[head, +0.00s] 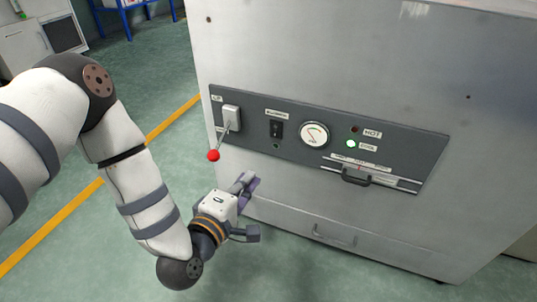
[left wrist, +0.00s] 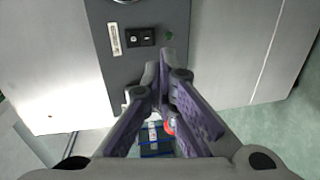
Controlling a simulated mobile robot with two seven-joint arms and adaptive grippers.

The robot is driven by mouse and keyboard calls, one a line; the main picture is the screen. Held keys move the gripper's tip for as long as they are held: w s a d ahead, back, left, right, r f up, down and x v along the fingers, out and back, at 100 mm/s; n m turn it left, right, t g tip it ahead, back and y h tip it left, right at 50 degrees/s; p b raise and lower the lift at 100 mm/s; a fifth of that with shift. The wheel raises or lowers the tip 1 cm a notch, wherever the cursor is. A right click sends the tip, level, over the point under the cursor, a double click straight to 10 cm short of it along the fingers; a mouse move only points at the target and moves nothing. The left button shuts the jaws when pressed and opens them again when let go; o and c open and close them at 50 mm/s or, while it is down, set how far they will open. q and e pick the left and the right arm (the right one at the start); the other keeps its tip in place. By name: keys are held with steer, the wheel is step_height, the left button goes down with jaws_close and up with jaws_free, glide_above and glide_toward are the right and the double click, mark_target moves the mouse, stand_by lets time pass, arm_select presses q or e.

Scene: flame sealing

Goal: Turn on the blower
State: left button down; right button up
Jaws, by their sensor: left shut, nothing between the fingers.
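The blower switch (head: 276,130) is a black rocker on the dark control panel of the large grey metal cabinet, under a small white label. In the left wrist view the rocker (left wrist: 140,37) lies just beyond and slightly left of my fingertips, with a small dark green lamp (left wrist: 169,35) beside it. My left gripper (head: 251,184) is below the panel in the head view, apart from the switch. Its purple-padded fingers are shut and empty, and their tips (left wrist: 163,68) meet in the wrist view. My right gripper is out of view.
A lever with a red ball knob (head: 213,155) juts out left of the switch, close above my left gripper. Right of the switch are a round gauge (head: 314,135), a lit green lamp (head: 351,144) and a black slider handle (head: 356,178). Green floor lies open at left.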

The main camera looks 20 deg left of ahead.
mark_target(275, 137)
arm_select(q)
steer(key=shift+w+a+r, duration=0.15)
steer(key=shift+w+r, duration=0.3)
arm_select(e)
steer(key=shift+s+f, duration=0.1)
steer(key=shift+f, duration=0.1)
arm_select(q)
steer(key=w+b, duration=0.1)
steer(key=w, duration=0.3)
steer(key=w+f+b, duration=0.1)
steer(key=w+b, duration=0.1)
steer(key=w, duration=0.2)
steer(key=w+f+b, duration=0.1)
steer(key=w, duration=0.4)
steer(key=shift+d+b, duration=0.25)
steer(key=shift+b, duration=0.1)
steer(key=shift+w, duration=0.4)
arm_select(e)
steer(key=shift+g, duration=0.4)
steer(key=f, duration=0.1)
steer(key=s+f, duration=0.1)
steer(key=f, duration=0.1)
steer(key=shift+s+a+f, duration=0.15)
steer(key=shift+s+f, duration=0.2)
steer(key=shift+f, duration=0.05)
arm_select(q)
steer(key=shift+r, duration=0.1)
